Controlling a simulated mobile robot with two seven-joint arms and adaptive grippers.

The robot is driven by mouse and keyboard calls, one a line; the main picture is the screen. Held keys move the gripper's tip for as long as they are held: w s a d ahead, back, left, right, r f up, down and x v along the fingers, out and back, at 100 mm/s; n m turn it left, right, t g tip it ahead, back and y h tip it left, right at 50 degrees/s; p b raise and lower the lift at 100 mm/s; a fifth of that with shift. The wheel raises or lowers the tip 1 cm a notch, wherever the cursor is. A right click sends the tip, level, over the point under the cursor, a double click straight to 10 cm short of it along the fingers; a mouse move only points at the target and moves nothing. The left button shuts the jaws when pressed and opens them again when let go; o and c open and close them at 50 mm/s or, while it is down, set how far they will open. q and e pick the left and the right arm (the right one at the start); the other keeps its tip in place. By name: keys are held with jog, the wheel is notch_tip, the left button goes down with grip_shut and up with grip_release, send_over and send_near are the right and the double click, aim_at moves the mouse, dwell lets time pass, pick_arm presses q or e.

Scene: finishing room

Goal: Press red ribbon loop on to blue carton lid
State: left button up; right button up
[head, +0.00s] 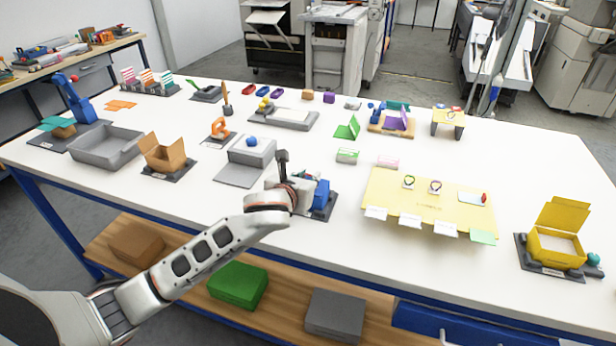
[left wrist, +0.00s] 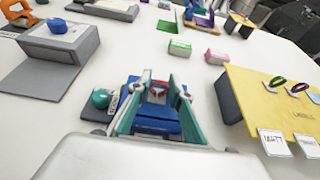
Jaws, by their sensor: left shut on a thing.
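The blue carton (head: 321,194) stands on a dark base (head: 329,208) near the middle front of the table, partly hidden behind my left wrist. In the left wrist view the blue carton (left wrist: 157,127) lies between and beyond my teal fingers. My left gripper (left wrist: 160,90) is shut on a small red thing, apparently the red ribbon loop (left wrist: 158,88), at the fingertips, over the carton. Whether the loop touches the lid I cannot tell. My fingers are mostly hidden in the head view. My right gripper is in neither view.
A teal ball (left wrist: 101,97) sits beside the carton. To the right, a yellow board (head: 440,211) carries green and purple loops and several white cards. A grey box (head: 251,150) stands left and behind. An open yellow carton (head: 556,247) stands far right. White table lies clear between.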

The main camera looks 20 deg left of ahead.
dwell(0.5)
pick_arm(q)
jog(key=o, duration=1.1)
jog(key=shift+c, duration=0.2)
jog(key=shift+r, duration=0.2)
jog(key=shift+r, duration=3.9)
